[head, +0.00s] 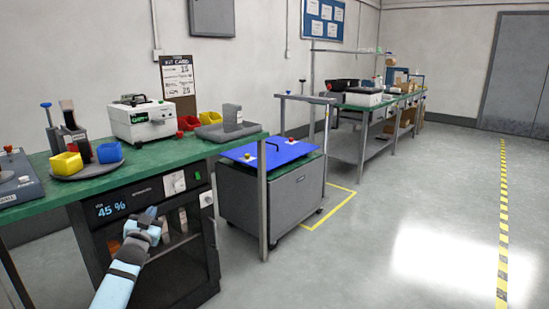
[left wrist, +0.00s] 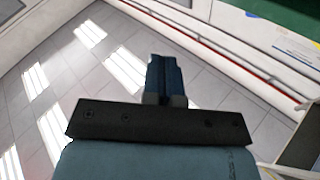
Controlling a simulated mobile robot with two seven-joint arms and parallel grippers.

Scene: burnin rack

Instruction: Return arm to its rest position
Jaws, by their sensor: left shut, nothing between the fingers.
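My left arm comes in from the lower left in the head view. My left gripper (head: 150,214) is in front of the dark cabinet (head: 165,285) with a glass front, under the green bench. In the left wrist view the fingers of my left gripper (left wrist: 164,62) are together with nothing between them. That view looks up at the ceiling and lights. The cabinet display reads 45 %, and a few upright items show dimly behind its glass. Whether the gripper touches the cabinet cannot be told. My right gripper is not in view.
The green bench (head: 185,157) carries a white device (head: 143,122), yellow and blue bins on a round tray, and a grey tray. A grey cart (head: 285,200) with a blue top stands right of the cabinet. The floor at right is clear.

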